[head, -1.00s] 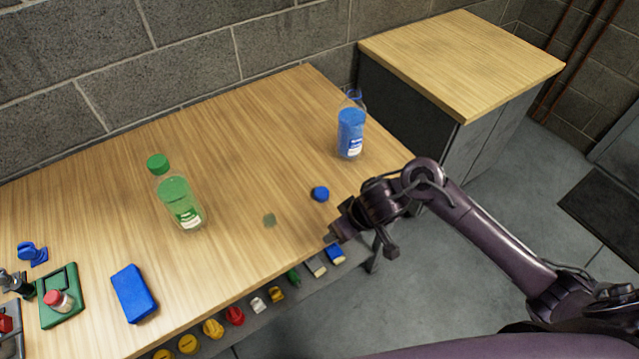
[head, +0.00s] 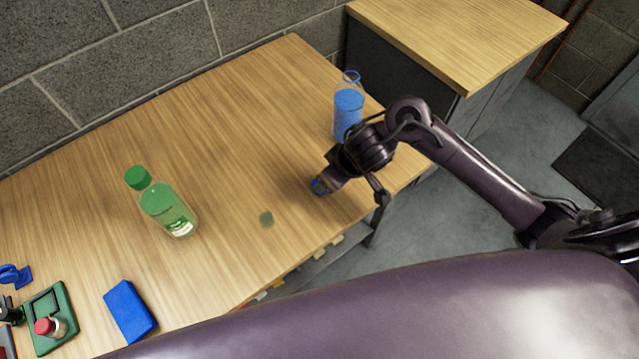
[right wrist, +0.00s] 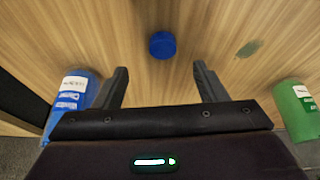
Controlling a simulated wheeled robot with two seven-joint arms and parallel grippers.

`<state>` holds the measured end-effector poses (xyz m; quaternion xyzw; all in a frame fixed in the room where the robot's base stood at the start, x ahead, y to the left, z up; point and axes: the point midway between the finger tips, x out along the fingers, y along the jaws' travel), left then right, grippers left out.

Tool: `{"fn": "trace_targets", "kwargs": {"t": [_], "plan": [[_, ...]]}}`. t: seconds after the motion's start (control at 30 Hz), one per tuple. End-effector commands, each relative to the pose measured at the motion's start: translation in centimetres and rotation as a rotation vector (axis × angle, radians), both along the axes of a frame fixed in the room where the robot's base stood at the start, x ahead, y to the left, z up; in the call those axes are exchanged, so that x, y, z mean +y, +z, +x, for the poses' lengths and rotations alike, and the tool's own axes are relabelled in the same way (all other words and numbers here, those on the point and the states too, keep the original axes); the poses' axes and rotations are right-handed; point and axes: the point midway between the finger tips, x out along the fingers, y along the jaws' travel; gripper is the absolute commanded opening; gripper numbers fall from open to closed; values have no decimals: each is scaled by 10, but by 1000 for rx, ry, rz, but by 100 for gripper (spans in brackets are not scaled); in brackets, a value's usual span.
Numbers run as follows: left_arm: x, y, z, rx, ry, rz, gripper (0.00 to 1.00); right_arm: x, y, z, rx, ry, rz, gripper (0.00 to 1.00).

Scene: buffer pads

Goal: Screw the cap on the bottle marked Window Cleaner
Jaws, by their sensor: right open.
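The blue bottle (head: 348,108) stands uncapped at the table's far right; it also shows in the right wrist view (right wrist: 72,98). Its label is too small to read. My left gripper is not in view.
A green bottle (head: 165,208) with a green cap stands left of centre. The table's middle is clear except for a dark patch (head: 266,219).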

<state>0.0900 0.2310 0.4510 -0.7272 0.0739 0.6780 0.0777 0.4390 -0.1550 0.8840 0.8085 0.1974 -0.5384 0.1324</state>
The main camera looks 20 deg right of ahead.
Motion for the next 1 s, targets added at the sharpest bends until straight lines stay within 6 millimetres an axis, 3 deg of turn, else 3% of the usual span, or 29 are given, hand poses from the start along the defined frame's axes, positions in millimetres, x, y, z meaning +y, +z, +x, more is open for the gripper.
{"fn": "trace_targets", "kwargs": {"t": [0.17,0.43,0.8,1.0], "plan": [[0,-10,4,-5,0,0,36,4,-20,6,2,-1,2,65],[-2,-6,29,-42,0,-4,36,4,-20,7,0,-1,0,65],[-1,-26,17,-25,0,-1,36,16,-64,19,1,-3,1,65],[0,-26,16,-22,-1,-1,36,17,-69,22,0,-2,1,65]]}}
